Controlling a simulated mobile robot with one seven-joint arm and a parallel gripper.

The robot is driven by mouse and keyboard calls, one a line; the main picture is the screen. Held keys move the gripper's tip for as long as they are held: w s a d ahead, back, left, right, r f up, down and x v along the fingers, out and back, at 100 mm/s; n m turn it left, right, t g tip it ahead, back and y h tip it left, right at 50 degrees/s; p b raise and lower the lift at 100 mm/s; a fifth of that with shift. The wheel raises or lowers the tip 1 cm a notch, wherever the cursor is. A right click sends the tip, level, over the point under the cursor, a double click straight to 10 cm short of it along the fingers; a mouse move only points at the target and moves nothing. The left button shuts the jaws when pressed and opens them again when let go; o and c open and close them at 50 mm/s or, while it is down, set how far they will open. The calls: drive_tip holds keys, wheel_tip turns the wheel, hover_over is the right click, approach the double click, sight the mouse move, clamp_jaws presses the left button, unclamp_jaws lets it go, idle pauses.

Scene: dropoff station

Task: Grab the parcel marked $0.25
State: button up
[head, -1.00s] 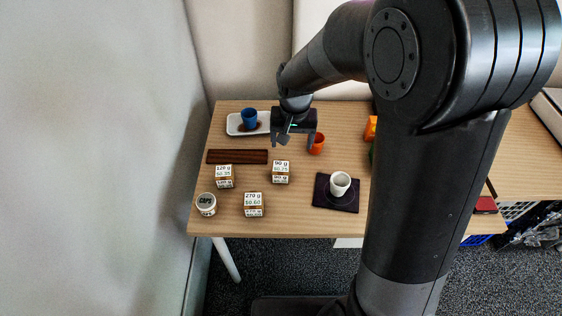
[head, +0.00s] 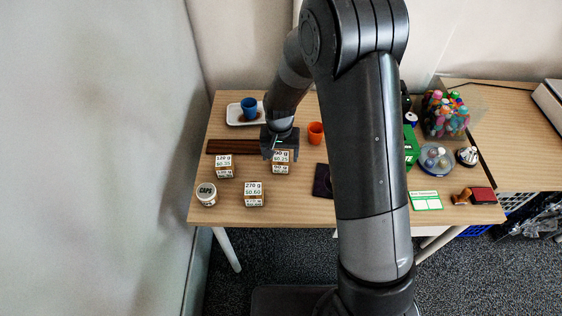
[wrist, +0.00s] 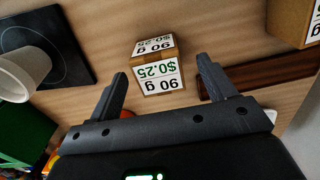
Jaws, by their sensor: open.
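The parcel marked $0.25 (head: 281,168) is a small brown box with white labels reading 90 g and $0.25. It stands on the table in the head view, its top partly covered by my gripper. It also shows in the wrist view (wrist: 157,72), upside down, ahead of and between the fingers. My gripper (head: 280,157) is open and empty, just above and behind the parcel. In the wrist view my gripper (wrist: 163,80) has its two fingers spread either side of the parcel's near face, and no contact is visible.
Near the parcel stand a $0.35-looking 120 g box (head: 224,167), a $0.60 270 g box (head: 254,194) and a CAPS jar (head: 207,194). A dark wooden strip (head: 228,147) lies behind. An orange cup (head: 315,133) and a white cup (wrist: 22,75) on a dark mat (wrist: 60,42) are beside it.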

sight(281, 156)
drive_tip(key=f, duration=0.4)
drive_tip(key=shift+w+d, duration=0.15)
drive_tip(key=shift+w, duration=0.2)
drive_tip(key=c, duration=1.1)
drive_tip(key=shift+r, duration=0.1)
